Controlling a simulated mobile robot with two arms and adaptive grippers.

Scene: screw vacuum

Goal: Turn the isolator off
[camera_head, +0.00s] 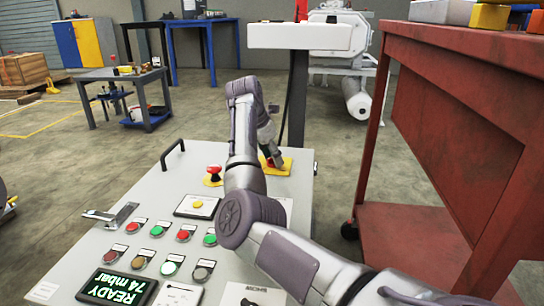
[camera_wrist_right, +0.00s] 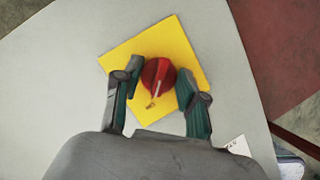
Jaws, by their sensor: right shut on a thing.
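The isolator is a red rotary knob (camera_wrist_right: 158,74) on a square yellow plate (camera_wrist_right: 189,46) in the right wrist view. A pale line on the knob points toward the bottom of that picture. My right gripper (camera_wrist_right: 160,76) has one finger on each side of the knob and is shut on it. In the head view, my right gripper (camera_head: 273,162) reaches down to the yellow plate (camera_head: 286,166) at the panel's far right corner and hides most of the knob. My left gripper is not in view.
The grey control panel (camera_head: 150,208) carries a red emergency button (camera_head: 214,172), several coloured buttons and a display (camera_head: 117,288) reading "READY 74 mbar". A black handle (camera_head: 172,155) and a metal latch (camera_head: 111,214) sit along its left side. A red cart (camera_head: 450,110) stands close on the right.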

